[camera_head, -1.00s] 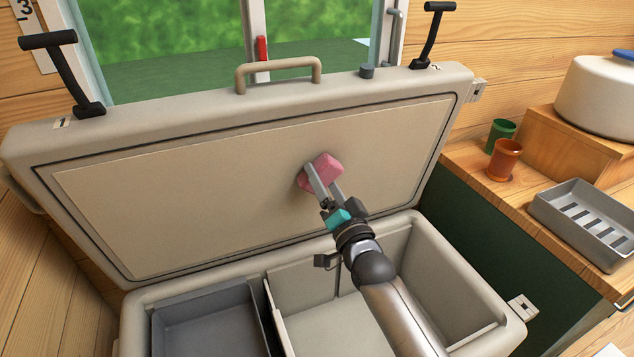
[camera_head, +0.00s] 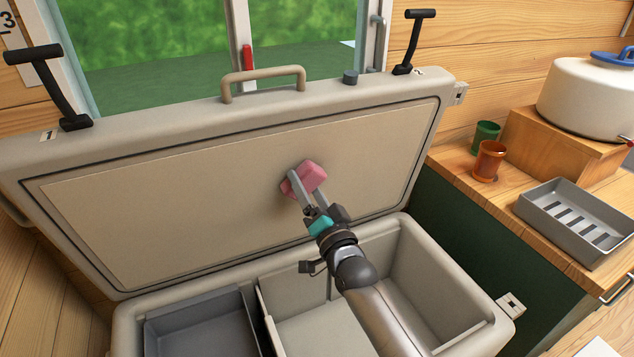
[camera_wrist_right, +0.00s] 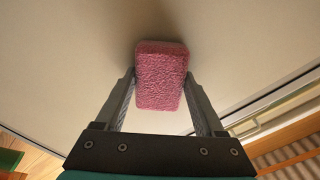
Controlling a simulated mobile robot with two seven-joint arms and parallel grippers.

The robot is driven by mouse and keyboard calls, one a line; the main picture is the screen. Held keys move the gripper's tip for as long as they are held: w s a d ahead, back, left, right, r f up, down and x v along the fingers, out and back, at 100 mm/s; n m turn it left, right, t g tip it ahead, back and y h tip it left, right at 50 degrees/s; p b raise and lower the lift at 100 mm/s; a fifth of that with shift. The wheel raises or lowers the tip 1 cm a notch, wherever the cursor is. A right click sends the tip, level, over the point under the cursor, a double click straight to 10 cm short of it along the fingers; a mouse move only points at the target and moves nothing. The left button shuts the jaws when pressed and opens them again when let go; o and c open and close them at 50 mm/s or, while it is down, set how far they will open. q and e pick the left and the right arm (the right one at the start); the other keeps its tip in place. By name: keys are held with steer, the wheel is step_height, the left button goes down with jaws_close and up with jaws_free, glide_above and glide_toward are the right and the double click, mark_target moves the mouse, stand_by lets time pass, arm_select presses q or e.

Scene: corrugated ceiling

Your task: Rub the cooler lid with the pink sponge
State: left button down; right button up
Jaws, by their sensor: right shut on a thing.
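The cooler lid (camera_head: 150,215) stands open and tilted back, its beige inner panel facing me. My right gripper (camera_head: 307,192) is shut on the pink sponge (camera_head: 311,175) in front of the right half of that panel. In the right wrist view the sponge (camera_wrist_right: 160,75) sits between the two fingers (camera_wrist_right: 160,105), with the lid surface (camera_wrist_right: 70,40) right behind it. The sponge appears to be against the panel; the contact face is hidden. My left gripper is not in view.
The open cooler body (camera_head: 455,280) lies below, with a grey tray (camera_head: 200,325) inside at left. On the right counter are a slotted grey dish (camera_head: 580,222), an orange cup (camera_head: 488,161), a green cup (camera_head: 484,134) and a white pot (camera_head: 590,95) on a wooden block (camera_head: 550,140).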

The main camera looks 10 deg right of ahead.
steer(key=shift+a+r, duration=0.1)
steer(key=shift+a, duration=0.25)
steer(key=p+v, duration=0.2)
steer(key=v, duration=0.4)
steer(key=shift+p, duration=0.35)
